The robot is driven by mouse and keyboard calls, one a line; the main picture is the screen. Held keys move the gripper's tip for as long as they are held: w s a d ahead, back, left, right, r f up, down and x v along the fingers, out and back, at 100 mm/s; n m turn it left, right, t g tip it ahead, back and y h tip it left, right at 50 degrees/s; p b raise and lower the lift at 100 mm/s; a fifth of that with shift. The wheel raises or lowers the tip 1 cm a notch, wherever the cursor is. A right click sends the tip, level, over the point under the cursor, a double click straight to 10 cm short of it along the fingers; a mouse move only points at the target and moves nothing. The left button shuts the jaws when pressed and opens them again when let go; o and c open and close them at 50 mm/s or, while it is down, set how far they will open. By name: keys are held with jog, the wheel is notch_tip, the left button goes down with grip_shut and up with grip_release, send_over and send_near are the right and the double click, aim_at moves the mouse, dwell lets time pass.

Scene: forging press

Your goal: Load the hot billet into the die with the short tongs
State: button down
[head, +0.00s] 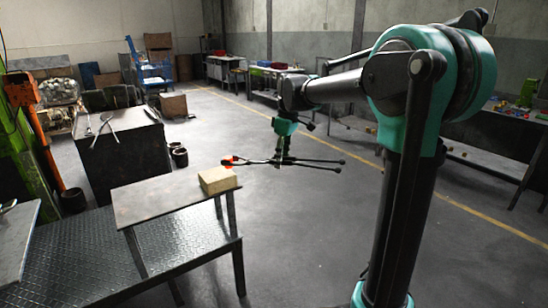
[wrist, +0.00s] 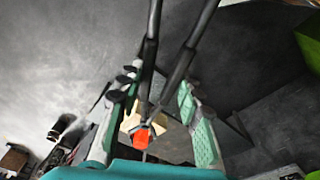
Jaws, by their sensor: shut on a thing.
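My gripper (head: 285,158) is shut on the short tongs (head: 318,164), with their handles pointing right. In the wrist view the tongs (wrist: 150,75) run between the fingers of my gripper (wrist: 158,88). The billet (head: 229,161) glows orange-red at the jaw end of the tongs. It also shows in the wrist view (wrist: 142,136). A pale yellow block (head: 217,180) sits on the table end, just below the billet; I cannot tell whether they touch. I cannot make out the die.
The narrow table (head: 160,204) stands beside a dark tread-plate platform (head: 80,255). A dark bench (head: 122,160) at left carries other tongs (head: 106,125). A green machine (head: 18,165) with an orange part stands at the left edge. Open floor lies right of the table.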

jog(key=s+d, duration=0.4)
jog(key=d, duration=0.4)
jog(key=shift+s+d, duration=0.2)
jog(key=shift+d, duration=0.05)
